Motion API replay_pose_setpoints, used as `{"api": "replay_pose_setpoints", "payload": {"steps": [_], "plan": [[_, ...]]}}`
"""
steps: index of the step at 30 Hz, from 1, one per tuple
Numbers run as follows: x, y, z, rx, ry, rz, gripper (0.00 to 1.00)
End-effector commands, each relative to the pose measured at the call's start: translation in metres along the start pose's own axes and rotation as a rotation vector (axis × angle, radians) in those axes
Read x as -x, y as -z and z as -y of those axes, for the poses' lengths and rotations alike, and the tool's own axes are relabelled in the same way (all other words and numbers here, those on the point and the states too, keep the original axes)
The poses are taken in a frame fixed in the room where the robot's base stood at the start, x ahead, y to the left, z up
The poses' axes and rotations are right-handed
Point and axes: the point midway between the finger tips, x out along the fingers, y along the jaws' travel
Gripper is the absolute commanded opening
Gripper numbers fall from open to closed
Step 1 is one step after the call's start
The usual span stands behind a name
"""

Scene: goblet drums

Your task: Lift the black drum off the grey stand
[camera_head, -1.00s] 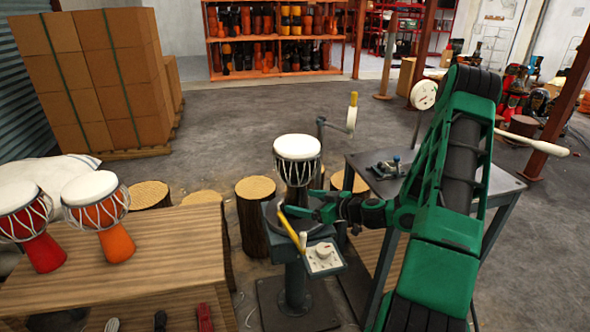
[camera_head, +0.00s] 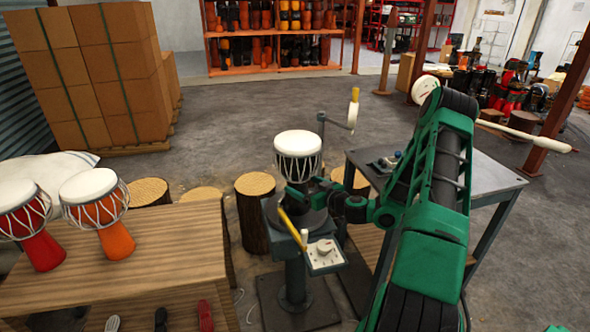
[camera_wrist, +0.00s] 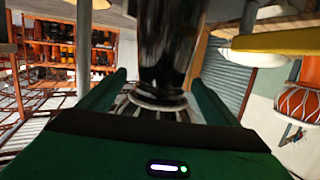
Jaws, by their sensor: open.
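The black drum (camera_head: 298,165), with a white head and pale rope lacing, stands upright on the round top of the grey stand (camera_head: 294,270). My gripper (camera_head: 308,197) is open at the drum's narrow lower part, coming in from the right. In the wrist view, the drum's glossy black body (camera_wrist: 168,45) is between my two green fingers (camera_wrist: 160,92), one on each side. I cannot tell whether either finger touches it. The drum's foot is partly hidden by my gripper in the head view.
A yellow lever (camera_head: 292,229) and a control box (camera_head: 324,255) sit on the stand's front. A metal table (camera_head: 480,180) is at right.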

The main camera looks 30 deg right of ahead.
Motion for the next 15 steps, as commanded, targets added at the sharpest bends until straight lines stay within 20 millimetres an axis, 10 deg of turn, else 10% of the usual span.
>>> {"api": "replay_pose_setpoints", "payload": {"steps": [15], "plan": [[-0.039, -0.001, 0.002, 0.001, 0.000, 0.000, 0.84]]}}
